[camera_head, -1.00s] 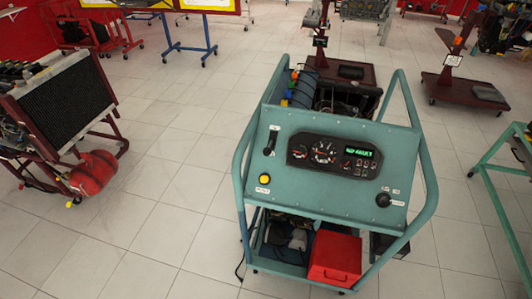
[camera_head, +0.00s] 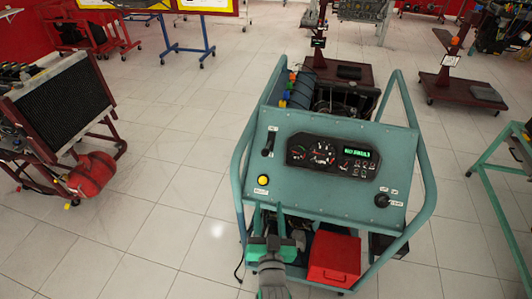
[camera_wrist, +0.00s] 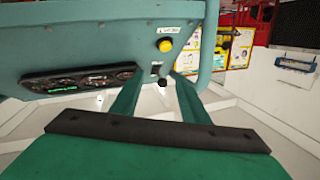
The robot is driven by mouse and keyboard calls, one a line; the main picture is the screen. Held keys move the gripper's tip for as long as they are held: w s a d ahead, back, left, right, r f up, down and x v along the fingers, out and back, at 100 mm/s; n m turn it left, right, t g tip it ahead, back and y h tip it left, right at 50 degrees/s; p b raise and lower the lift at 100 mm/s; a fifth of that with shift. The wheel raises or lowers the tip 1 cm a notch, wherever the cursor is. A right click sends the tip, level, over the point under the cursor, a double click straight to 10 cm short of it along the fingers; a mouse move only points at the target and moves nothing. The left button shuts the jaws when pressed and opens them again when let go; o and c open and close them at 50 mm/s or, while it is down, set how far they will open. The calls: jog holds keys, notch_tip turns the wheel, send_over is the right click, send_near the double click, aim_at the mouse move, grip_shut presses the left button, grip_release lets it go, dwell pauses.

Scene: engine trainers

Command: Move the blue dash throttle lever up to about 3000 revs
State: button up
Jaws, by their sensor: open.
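The dash panel (camera_head: 330,190) is teal-blue and tilted. Its throttle lever (camera_head: 269,140) looks black and sits in a slot at the panel's upper left. In the wrist view the lever's dark knob (camera_wrist: 162,83) shows small between my fingers, beyond their tips. My gripper (camera_head: 267,211) is open and empty, low in front of the panel's lower left edge. In the wrist view its two green fingers (camera_wrist: 157,88) stand apart. The gauge cluster (camera_head: 333,157) has a lit green display, too small to read.
A yellow button (camera_head: 263,180) lies below the lever, and a black rotary switch (camera_head: 382,200) at lower right. Teal tube rails (camera_head: 424,165) flank the panel. A red box (camera_head: 334,258) sits on the lower shelf. Clear floor lies left of the stand.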

send_near(266, 156)
jog(key=w, duration=0.1)
jog(key=shift+t, duration=0.3)
jog(key=w, duration=1)
jog(key=shift+w+a+f, duration=0.25)
jog(key=shift+f, duration=0.05)
